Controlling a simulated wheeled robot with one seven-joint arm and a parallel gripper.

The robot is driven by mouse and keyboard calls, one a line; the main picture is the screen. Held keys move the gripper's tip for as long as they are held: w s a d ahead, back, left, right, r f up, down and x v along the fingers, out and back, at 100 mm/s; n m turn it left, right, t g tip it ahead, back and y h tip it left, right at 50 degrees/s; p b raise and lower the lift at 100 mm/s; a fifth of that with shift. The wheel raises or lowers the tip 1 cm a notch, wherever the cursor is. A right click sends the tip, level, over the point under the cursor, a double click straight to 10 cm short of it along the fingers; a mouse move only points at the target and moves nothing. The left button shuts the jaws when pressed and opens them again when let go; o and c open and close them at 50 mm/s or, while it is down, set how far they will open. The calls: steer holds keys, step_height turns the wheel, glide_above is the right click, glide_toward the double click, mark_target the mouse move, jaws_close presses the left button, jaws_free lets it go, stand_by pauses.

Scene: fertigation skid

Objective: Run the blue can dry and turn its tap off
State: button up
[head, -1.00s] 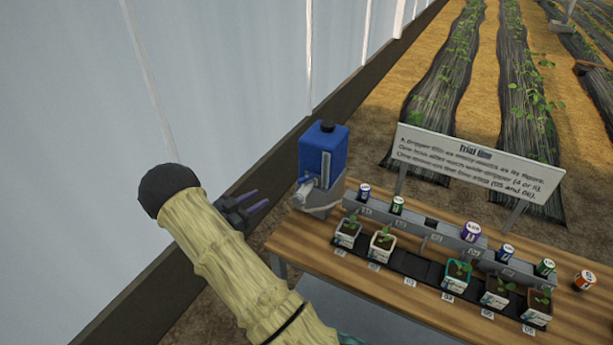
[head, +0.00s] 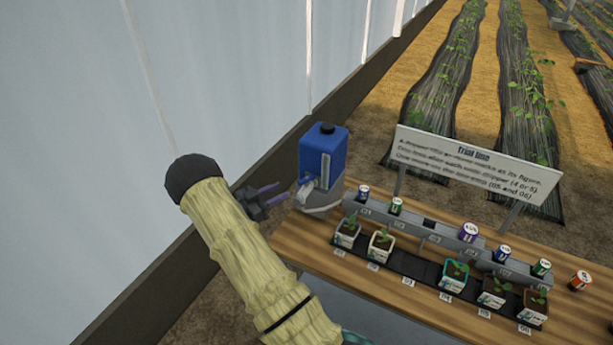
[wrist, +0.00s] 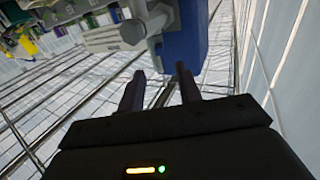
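The blue can (head: 323,152) with a black cap stands on a grey stand at the left end of the wooden bench. Its tap (head: 304,184) sticks out low on the can's left side. In the wrist view the can (wrist: 186,42) is beyond the fingertips, and the pale tap (wrist: 147,24) sits above the left finger. My gripper (head: 277,193) is open and empty, left of the tap and apart from it. The tap handle's setting and the liquid level are too small to tell.
A grey rail (head: 426,235) runs along the bench (head: 400,290) with several coloured drippers in it. Potted seedlings stand on a black strip in front. A white sign (head: 475,163) stands behind. An orange-labelled can (head: 580,281) is at the right. The wall is close at the left.

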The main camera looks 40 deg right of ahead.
mark_target(307, 178)
steer(key=d+p, duration=0.1)
steer(key=d, duration=0.2)
steer(key=d+p, duration=0.1)
steer(key=d, duration=0.3)
steer(key=d+p, duration=0.1)
steer(key=d, duration=0.3)
steer(key=shift+s+d, duration=0.15)
steer(key=shift+s, duration=0.2)
jaws_close()
